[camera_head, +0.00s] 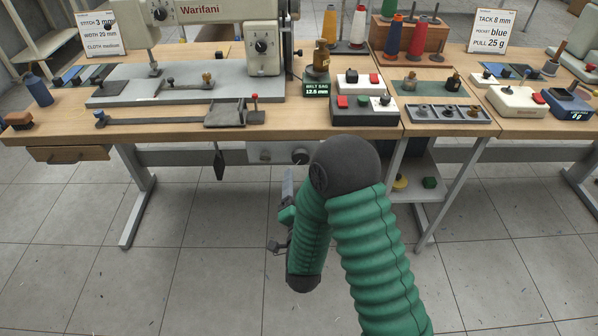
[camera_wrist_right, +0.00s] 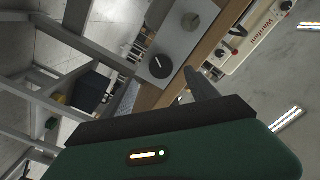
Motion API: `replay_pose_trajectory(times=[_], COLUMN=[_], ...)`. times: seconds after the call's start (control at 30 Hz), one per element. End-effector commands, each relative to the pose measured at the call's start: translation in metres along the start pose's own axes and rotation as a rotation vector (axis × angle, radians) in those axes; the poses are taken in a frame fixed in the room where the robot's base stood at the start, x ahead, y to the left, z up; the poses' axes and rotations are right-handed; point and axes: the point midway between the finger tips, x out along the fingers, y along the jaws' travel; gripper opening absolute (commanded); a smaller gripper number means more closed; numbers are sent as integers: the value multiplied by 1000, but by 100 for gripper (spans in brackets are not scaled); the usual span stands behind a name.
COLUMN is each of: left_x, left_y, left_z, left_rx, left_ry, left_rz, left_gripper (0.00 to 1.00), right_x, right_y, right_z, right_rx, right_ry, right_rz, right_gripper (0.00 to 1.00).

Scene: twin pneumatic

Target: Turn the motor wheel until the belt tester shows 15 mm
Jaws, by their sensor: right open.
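The belt tester (camera_head: 317,86) stands on the table right of the sewing machine, and its display reads 12.5 mm. Under the tabletop hangs a grey motor box with a dark round wheel (camera_head: 300,156). In the right wrist view the wheel (camera_wrist_right: 160,67) is dark with a white mark, beside a paler grey knob (camera_wrist_right: 191,21). My right gripper (camera_head: 287,190) is below the table edge, lower than the wheel and apart from it. It is open and empty; in its wrist view a grey finger (camera_wrist_right: 205,90) sticks out near the table edge. My left gripper is not in view.
The sewing machine (camera_head: 205,12) stands on the table (camera_head: 180,137). A dark pedal-like lever (camera_head: 219,162) hangs below the tabletop. Table legs (camera_head: 135,195) flank open floor.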

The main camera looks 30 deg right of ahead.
Motion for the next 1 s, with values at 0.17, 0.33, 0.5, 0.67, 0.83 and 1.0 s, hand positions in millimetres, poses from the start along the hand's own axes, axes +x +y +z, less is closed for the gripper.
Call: replay_pose_trajectory(times=[0.17,0.33,0.5,0.67,0.83,1.0], left_x=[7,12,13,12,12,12], left_y=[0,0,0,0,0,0], left_z=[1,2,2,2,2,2], left_rx=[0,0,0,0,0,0], left_ry=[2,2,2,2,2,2], left_rz=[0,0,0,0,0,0], left_gripper=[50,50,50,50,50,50], right_x=[46,76,86,86,86,86], right_y=[0,-1,-2,-2,-2,-2], right_z=[-1,-1,-2,-2,-2,-2], right_rx=[3,2,0,0,0,0], right_ry=[5,2,0,0,0,-1], right_rz=[0,-1,-1,0,0,0], right_gripper=[68,68,68,68,51,29])
